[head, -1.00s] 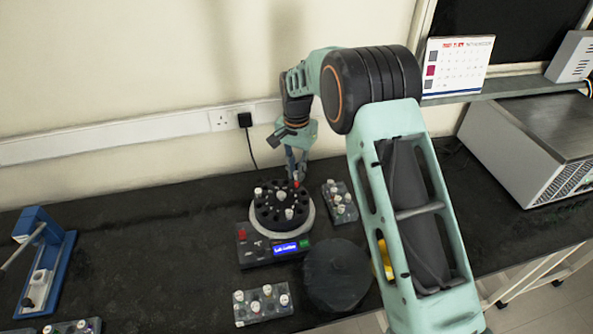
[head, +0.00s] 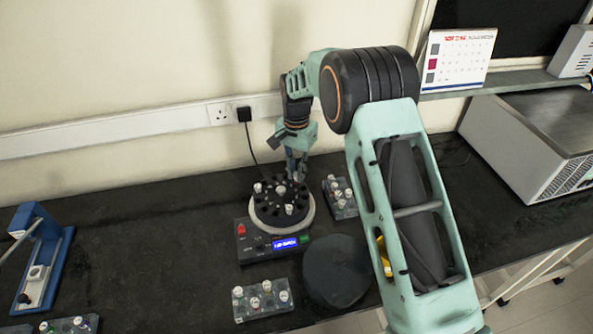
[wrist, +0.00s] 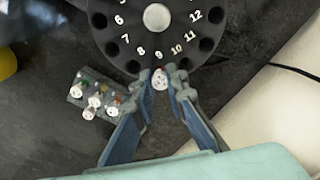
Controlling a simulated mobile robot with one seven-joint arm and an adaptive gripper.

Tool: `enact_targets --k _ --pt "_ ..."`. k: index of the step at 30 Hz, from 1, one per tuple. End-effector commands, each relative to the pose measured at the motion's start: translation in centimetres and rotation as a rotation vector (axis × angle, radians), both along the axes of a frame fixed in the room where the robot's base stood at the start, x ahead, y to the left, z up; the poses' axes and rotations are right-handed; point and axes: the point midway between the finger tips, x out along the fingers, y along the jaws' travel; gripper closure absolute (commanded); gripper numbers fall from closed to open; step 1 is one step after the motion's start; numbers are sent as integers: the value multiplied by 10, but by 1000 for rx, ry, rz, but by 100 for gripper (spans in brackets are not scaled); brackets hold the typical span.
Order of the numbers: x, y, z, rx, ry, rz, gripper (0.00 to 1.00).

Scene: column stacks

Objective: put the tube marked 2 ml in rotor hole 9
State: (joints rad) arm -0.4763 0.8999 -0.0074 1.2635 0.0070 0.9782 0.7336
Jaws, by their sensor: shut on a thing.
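The black rotor (head: 262,208) sits in the small centrifuge (head: 250,246). In the wrist view the rotor (wrist: 120,45) shows white numbers by its holes. My gripper (head: 299,172) is at the rotor's far right edge. In the wrist view, my gripper (wrist: 161,78) is shut on a white-capped tube (wrist: 159,82). The tube is in line with the number 9, over or in the hole there. The cap covers that hole, so I cannot tell how deep the tube is. The cap's marking is too small to read.
A tube rack (head: 340,197) stands close to the rotor's right. Another rack (head: 262,299) stands in front of the centrifuge, beside a dark round lid (head: 336,272). A blue stand (head: 42,262) is at the left. A cable hangs from the wall socket behind the rotor.

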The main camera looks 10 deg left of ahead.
Motion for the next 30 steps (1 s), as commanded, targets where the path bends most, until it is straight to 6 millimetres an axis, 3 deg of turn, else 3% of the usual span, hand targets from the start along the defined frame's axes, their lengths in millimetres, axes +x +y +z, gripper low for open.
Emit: enact_targets --k 10,11,16,22,26,30 --pt "0 0 -3 0 0 0 94" --pt "0 0 -3 0 0 0 86" --pt "0 0 -3 0 0 0 68" --pt "0 0 -3 0 0 0 67" --pt "0 0 -3 0 0 0 55" --pt "0 0 -3 0 0 0 55"
